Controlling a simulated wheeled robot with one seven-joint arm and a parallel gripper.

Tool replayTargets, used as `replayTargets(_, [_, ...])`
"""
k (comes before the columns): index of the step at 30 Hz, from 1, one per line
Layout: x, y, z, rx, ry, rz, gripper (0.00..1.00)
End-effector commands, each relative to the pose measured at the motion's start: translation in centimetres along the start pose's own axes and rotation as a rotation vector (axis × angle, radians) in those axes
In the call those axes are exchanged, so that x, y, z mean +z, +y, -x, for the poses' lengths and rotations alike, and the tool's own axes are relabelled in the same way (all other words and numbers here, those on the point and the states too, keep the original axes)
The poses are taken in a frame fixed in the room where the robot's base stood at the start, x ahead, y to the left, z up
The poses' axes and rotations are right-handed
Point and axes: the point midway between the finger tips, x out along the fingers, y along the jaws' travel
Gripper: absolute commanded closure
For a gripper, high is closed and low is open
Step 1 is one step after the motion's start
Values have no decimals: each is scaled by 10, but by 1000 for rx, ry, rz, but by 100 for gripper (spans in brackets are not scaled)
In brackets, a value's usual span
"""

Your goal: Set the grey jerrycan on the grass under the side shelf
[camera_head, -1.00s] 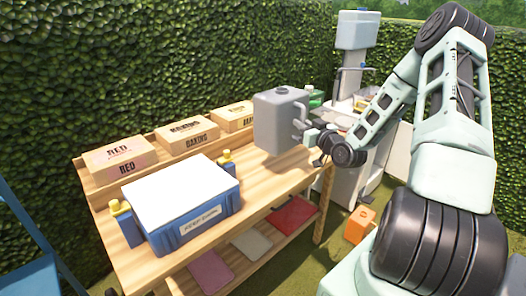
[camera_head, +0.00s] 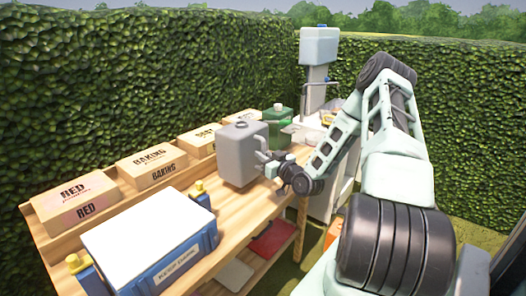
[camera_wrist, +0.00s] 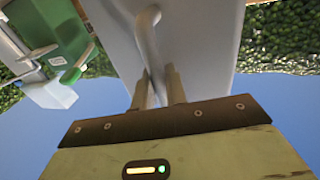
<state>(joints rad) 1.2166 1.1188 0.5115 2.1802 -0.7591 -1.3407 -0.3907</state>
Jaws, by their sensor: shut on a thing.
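The grey jerrycan (camera_head: 238,155) is upright at the right end of the wooden table in the head view; I cannot tell whether its base touches the tabletop. My gripper (camera_head: 268,163) is shut on its handle from the right side. In the wrist view the jerrycan (camera_wrist: 195,45) fills the upper middle, with its handle (camera_wrist: 148,40) between the fingers of my gripper (camera_wrist: 158,90). A lower shelf (camera_head: 212,290) runs under the table. The side shelf and the grass below it cannot be made out clearly.
A green jerrycan (camera_head: 278,121) stands behind the grey one. Cardboard boxes (camera_head: 152,165) line the table's back, and a blue crate with a white lid (camera_head: 150,240) stands at the front. A white dispenser (camera_head: 319,48) rises behind. Hedges enclose the place.

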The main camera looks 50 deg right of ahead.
Motion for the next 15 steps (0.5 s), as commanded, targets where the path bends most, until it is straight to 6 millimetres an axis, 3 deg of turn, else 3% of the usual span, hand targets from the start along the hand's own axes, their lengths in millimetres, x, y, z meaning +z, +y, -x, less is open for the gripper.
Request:
replayTargets(9, [31,0,0,1,8,-3,100])
replayTargets(15, [36,0,0,0,9,0,100])
